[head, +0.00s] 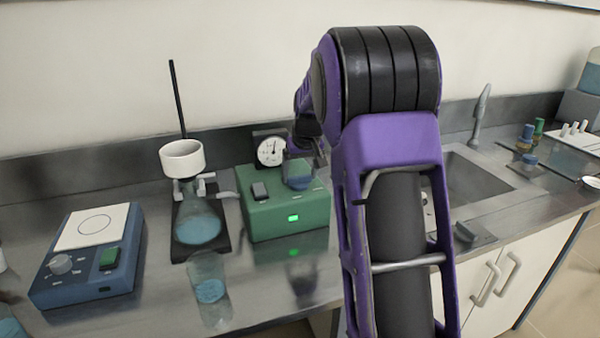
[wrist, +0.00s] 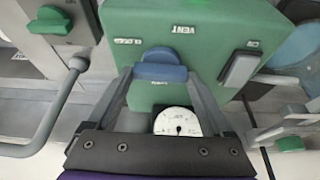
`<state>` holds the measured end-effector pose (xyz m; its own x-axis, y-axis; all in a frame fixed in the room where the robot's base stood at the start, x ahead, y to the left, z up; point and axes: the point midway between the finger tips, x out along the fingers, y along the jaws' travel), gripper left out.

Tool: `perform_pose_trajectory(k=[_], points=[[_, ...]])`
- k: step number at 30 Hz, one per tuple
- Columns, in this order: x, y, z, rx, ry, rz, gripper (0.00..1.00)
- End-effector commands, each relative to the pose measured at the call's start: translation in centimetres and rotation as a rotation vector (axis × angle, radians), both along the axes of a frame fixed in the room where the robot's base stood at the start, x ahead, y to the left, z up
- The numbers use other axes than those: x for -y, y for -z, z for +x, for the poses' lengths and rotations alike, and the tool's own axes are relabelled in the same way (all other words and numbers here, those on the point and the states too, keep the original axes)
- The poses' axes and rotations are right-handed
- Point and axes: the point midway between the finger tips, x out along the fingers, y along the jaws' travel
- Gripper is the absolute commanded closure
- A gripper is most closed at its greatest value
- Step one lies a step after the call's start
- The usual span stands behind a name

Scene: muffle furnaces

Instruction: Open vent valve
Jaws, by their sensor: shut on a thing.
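A green box (head: 275,215), probably a pump, stands on the bench with a round white gauge (head: 270,151) at its back. In the wrist view the box's green top (wrist: 215,40) carries a VENT label and a blue knob (wrist: 160,58), the vent valve. My gripper (wrist: 161,78) is shut on this knob, one finger on each side. The gauge dial (wrist: 177,122) shows between the fingers. In the head view my arm hides the box's right side, and the gripper is small and partly hidden near the box's top right.
A flask (head: 198,222) with a white funnel (head: 182,158) stands left of the box, with a beaker (head: 208,280) in front. A blue hotplate (head: 88,258) is at the far left. A sink (head: 475,180) lies to the right. A grey switch (wrist: 239,69) sits beside the knob.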

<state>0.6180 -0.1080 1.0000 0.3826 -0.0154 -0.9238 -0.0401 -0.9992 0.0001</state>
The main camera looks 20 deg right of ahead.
Motion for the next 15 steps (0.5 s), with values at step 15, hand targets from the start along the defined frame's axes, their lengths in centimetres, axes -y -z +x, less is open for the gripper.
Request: perform_pose_trajectory(k=[15], points=[[-0.42,-0.24,0.06,-0.003,0.385,-0.004,0.71]])
